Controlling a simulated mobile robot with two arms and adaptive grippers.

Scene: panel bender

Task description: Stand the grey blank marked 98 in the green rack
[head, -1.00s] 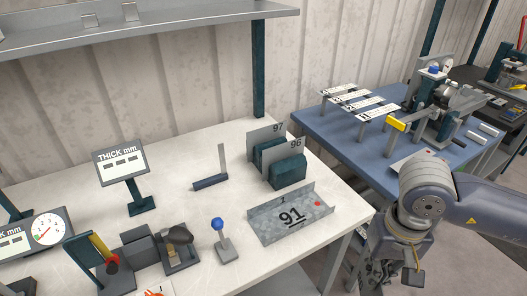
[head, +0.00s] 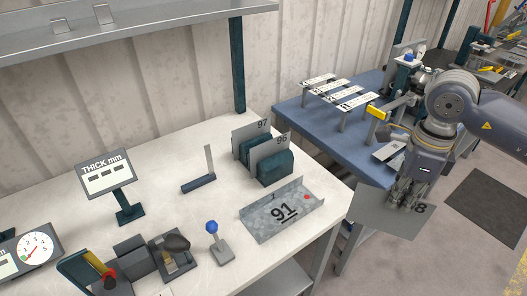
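The grey blank (head: 378,217) marked with a number ending in 8 hangs below my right gripper (head: 402,196), whose fingers are shut on its upper right part. The first digit is hidden by the fingers. The blank is held beside the white table's right edge, in front of the blue bench. The green rack (head: 275,169) stands on the white table and holds grey blanks marked 97 (head: 241,138) and 96 (head: 282,142) upright. My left gripper is not in view.
A bent grey tray marked 91 (head: 283,212) lies in front of the rack on the white table (head: 228,190). A small upright square (head: 200,183), a blue-knobbed lever (head: 214,240) and a THICK mm display (head: 107,174) stand left. The blue bench (head: 297,118) is behind right.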

